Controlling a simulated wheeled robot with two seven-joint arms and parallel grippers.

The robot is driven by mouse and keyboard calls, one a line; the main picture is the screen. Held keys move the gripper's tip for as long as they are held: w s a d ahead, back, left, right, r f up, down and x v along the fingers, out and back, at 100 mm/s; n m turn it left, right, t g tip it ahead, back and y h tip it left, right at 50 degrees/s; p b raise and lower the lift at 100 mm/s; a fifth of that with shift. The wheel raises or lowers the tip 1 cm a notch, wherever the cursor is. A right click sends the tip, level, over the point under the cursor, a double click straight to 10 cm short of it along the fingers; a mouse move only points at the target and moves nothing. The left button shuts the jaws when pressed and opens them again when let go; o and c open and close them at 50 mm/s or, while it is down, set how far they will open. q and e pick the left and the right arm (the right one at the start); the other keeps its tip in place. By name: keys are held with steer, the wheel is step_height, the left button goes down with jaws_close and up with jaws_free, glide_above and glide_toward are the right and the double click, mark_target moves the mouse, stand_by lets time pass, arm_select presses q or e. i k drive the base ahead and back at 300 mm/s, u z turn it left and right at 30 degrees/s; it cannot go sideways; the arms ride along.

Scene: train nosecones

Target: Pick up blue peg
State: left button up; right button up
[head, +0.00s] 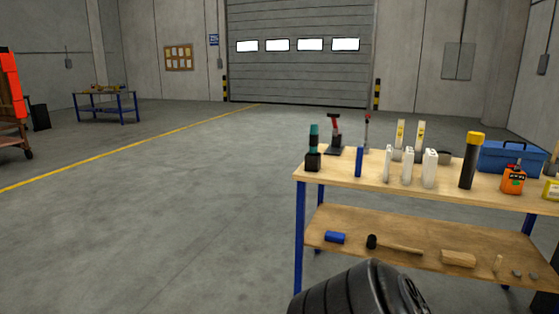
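A slim blue peg (359,161) stands upright on the wooden top of the workbench (325,175), near its left end. It is between a black and teal tool (314,150) on its left and several white bottle-like items (407,165) on its right. Neither of my grippers shows in the head view. Only a dark rounded part of my own body shows at the bottom, in front of the bench.
A short blue cylinder (335,237) and a mallet (395,245) lie on the lower shelf. A black tube with a yellow cap (470,160), an orange container (513,180) and a blue toolbox (510,157) stand further right. The floor left of the bench is clear.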

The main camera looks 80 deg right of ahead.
mark_target(360, 149)
steer(key=z, duration=2.4)
steer(key=i, duration=1.85)
steer(key=u, duration=0.25)
